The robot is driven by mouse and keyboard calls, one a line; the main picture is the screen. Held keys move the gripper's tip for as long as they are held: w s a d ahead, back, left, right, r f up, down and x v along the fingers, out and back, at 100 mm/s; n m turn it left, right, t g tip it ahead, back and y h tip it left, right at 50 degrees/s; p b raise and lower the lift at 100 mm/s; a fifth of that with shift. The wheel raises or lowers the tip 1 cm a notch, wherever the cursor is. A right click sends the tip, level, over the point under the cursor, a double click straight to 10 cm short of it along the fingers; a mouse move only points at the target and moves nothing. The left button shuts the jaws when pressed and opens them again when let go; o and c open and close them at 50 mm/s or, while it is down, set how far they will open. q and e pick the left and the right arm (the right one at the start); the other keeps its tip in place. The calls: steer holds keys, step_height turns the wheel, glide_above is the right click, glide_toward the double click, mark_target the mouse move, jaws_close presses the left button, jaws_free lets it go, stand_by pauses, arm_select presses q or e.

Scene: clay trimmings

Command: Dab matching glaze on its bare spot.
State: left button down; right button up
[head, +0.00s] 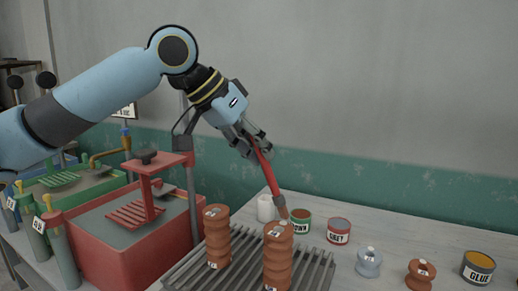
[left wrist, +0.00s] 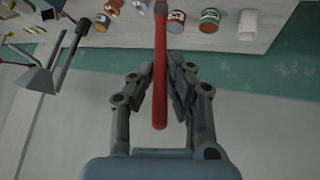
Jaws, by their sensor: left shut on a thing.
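My left gripper (head: 258,148) is shut on the red handle of a brush (head: 268,175), which also shows in the left wrist view (left wrist: 160,80). The brush slants down to the right, its tip at or just above the top of the front brown ribbed piece (head: 278,262); contact is unclear. A second brown ribbed piece (head: 217,245) stands to its left. Both have small pale marks on top. A green-banded can (head: 301,222) reads "OWN", its first letters hidden. A red can (head: 338,231) seems to read "GREY". My right gripper is out of view.
The ribbed pieces stand on a slatted rack (head: 313,270). A white cup (head: 265,208) is behind them.

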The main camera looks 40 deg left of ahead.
arm_select(q)
steer(key=shift+f, duration=0.4)
stand_by(0.9)
stand_by(0.7)
steer(key=shift+p, duration=0.45)
stand_by(0.6)
steer(key=shift+r, duration=0.1)
step_height(320, 180, up, 6)
steer(key=p, duration=0.7)
steer(key=shift+p, duration=0.35)
stand_by(0.7)
